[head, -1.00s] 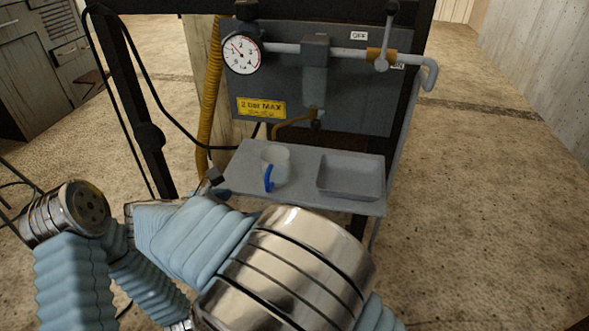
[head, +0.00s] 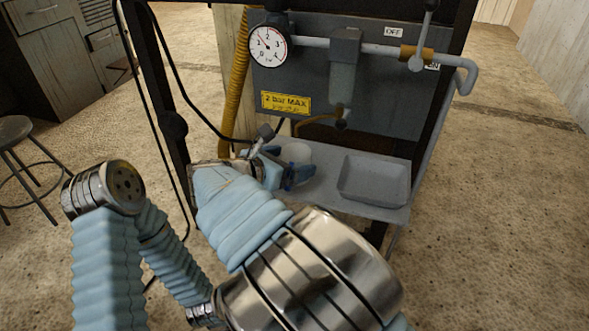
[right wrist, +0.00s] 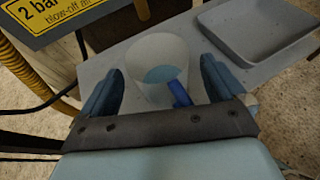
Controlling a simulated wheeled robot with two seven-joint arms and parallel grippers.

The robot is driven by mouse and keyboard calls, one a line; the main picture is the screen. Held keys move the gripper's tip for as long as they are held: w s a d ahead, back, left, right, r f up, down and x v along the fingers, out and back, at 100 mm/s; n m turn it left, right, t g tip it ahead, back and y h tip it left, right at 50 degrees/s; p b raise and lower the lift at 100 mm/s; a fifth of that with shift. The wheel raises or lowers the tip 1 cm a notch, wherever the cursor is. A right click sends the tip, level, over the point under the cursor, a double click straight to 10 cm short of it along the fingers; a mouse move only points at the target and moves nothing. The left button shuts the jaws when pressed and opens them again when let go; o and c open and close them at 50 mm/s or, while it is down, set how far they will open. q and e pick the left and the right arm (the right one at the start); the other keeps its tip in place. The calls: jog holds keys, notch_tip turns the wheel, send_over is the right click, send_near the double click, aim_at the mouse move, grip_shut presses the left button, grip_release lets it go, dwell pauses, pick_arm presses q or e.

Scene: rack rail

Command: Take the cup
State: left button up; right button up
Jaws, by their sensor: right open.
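The cup (head: 297,153) is pale, with a blue handle, and stands upright on a grey shelf (head: 325,165). In the right wrist view the cup (right wrist: 141,60) shows its open rim and light blue inside. Its handle (right wrist: 180,93) points toward my gripper. My right gripper (head: 284,168) is open at the cup, partly hiding it in the head view. In the right wrist view its two blue fingers (right wrist: 162,65) spread on either side of the cup's near part, with the handle between them. I cannot tell whether they touch it. My left gripper is not in view.
A grey tray (head: 374,181) sits on the shelf right of the cup. Behind are a panel with a gauge (head: 268,45), a pipe, a lever (head: 424,35) and a yellow label (head: 286,103). A black cable and yellow hose (head: 236,85) hang left. A stool (head: 20,165) stands far left.

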jog(key=shift+x, duration=0.85)
jog(key=c, duration=1.1)
jog(key=shift+r, duration=0.1)
